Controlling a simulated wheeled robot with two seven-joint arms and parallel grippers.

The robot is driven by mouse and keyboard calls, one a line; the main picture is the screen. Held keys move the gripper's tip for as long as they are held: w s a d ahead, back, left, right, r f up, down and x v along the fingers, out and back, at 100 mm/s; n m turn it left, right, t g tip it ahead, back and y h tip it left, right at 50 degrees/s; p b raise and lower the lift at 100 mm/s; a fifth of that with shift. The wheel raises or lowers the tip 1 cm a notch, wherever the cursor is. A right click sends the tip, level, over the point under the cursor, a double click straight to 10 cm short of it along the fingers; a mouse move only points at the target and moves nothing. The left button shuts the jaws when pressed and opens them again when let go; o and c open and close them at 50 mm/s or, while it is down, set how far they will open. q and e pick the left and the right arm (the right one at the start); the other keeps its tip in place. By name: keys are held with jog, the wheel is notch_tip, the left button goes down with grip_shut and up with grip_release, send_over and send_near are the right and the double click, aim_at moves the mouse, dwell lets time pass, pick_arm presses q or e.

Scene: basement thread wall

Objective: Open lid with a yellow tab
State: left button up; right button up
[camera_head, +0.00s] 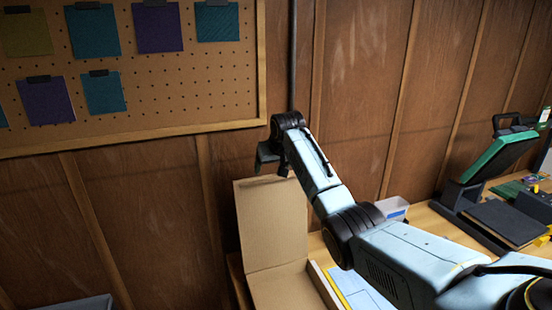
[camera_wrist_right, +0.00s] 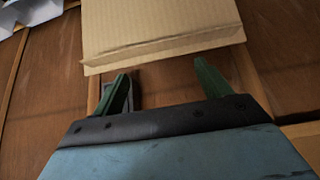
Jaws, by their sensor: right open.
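A cardboard box (camera_head: 284,288) stands on the wooden bench with its lid (camera_head: 272,222) raised nearly upright against the wall side. I cannot make out a yellow tab on the lid. My right gripper (camera_head: 268,163) is at the top edge of the lid, pointing down. In the right wrist view, the open green fingers (camera_wrist_right: 162,85) are empty, and the cardboard panel (camera_wrist_right: 160,28) lies just beyond their tips. I cannot tell whether they touch it. My left gripper is out of view.
A blue-and-white sheet with a yellow strip (camera_head: 339,286) lies right of the box, partly behind my right arm. A small grey bin (camera_head: 393,208) and a green-topped press (camera_head: 497,155) stand further right. A pegboard (camera_head: 180,95) with coloured swatches hangs on the wall at left.

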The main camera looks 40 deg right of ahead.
jog(key=shift+b+v, duration=0.3)
jog(key=shift+v, duration=1.95)
